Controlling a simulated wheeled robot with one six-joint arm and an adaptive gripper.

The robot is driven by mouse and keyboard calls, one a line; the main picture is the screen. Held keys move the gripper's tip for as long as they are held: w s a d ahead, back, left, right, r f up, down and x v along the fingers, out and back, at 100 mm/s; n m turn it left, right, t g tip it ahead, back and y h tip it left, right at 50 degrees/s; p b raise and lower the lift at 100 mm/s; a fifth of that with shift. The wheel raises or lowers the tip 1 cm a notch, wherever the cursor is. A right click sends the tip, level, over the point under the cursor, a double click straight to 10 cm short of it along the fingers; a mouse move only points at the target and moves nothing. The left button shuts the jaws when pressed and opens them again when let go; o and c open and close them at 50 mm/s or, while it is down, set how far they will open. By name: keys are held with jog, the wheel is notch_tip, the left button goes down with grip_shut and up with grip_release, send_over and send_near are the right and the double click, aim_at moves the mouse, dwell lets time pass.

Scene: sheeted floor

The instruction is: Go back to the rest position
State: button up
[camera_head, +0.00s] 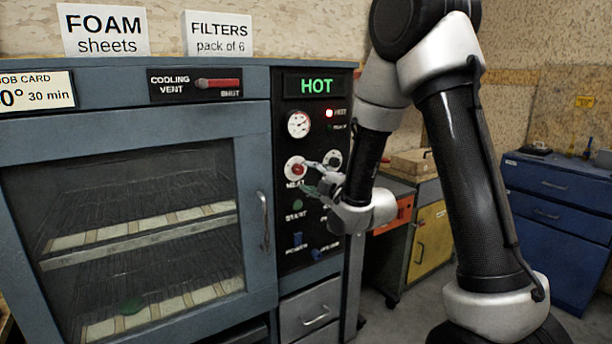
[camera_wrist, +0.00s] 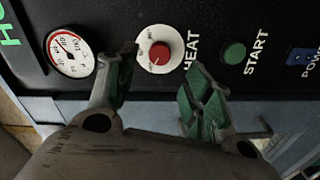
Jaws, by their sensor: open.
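My gripper (camera_head: 312,176) is at the oven's control panel, in front of the red heat knob (camera_head: 297,169). In the wrist view my gripper (camera_wrist: 163,75) has its two green-padded fingers spread apart with nothing between them. The heat knob (camera_wrist: 160,53) shows just beyond the fingertips; I cannot tell whether either finger touches the panel. My arm reaches in from the right of the head view and bends down to the panel.
The blue-grey oven (camera_head: 255,130) has a closed glass door with racks behind it. A lit HOT display (camera_head: 316,86), a gauge (camera_head: 298,124) and a green START button (camera_head: 297,204) are on the panel. A yellow-doored cabinet (camera_head: 428,240) and blue drawers (camera_head: 556,212) stand right.

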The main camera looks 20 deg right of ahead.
jog(key=shift+s+d, duration=0.15)
jog(key=shift+s, duration=0.25)
jog(key=s+d+f+m+g+h, duration=0.1)
jog(key=s+f+m+g, duration=0.15)
jog(key=f, duration=0.35)
jog(key=s+d+f+m+g+h, duration=0.1)
jog(key=s+f+m+g+h, duration=0.2)
jog(key=f, duration=0.4)
jog(key=s+d+f+m+g, duration=0.2)
jog(key=s+d+m+g, duration=0.2)
jog(key=s+g, duration=0.1)
jog(key=s+d+r+m+g, duration=0.1)
jog(key=s+d+r+m, duration=0.2)
jog(key=s+r, duration=0.6)
jog(key=s+d+r+m+g+h, duration=0.1)
jog(key=s+d+r+m, duration=0.2)
jog(key=s, duration=1.4)
notch_tip(320, 180, up, 7)
jog(key=m, duration=0.3)
jog(key=shift+d+f+h, duration=0.2)
jog(key=shift+d+h, duration=0.1)
jog(key=shift+d, duration=0.05)
